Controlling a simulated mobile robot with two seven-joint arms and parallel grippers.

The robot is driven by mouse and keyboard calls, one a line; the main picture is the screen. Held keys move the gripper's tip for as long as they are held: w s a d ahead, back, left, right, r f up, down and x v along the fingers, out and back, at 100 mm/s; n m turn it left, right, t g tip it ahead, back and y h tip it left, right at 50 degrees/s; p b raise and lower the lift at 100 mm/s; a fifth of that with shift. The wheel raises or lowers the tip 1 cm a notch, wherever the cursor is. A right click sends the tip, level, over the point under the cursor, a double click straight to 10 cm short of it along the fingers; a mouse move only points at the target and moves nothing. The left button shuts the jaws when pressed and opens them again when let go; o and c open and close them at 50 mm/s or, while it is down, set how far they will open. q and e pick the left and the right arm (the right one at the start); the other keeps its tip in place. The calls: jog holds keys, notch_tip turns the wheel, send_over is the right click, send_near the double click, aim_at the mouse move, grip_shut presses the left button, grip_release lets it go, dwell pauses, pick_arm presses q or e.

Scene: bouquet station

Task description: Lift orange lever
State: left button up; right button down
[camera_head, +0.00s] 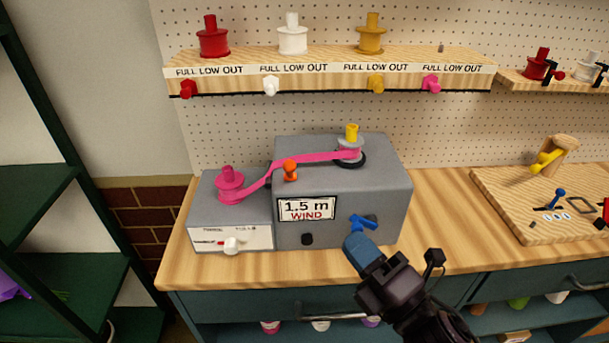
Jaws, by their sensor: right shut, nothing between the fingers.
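The orange lever (290,170) sits on top of the grey winding machine (350,200), near its front left edge, beside the pink ribbon (300,162). The ribbon runs from a pink spool (230,183) on the left to a spool with a yellow knob (351,143). My right gripper (356,242) is shut and empty, with blue fingertips. In the picture it is right at a blue handle (363,224) on the machine's front, below and to the right of the orange lever. I cannot tell whether it touches the handle. My left gripper is out of view.
A shelf (330,57) with red, white and yellow spools hangs above the machine. A wooden board (510,215) with a yellow lever (546,161) and small tools lies at the right. The worktop (440,215) between machine and board is clear. Green shelving (60,250) stands at the left.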

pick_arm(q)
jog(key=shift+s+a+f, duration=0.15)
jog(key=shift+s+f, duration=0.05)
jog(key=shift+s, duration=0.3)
pick_arm(e)
jog(key=shift+s+n, duration=0.1)
jog(key=shift+n, duration=0.2)
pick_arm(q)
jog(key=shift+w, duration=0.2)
pick_arm(e)
jog(key=shift+a, duration=0.1)
jog(key=p, duration=0.2)
send_near(293, 171)
jog(key=x, duration=0.6)
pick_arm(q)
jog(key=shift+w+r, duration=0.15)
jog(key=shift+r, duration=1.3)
pick_arm(e)
jog(key=shift+x, duration=0.8)
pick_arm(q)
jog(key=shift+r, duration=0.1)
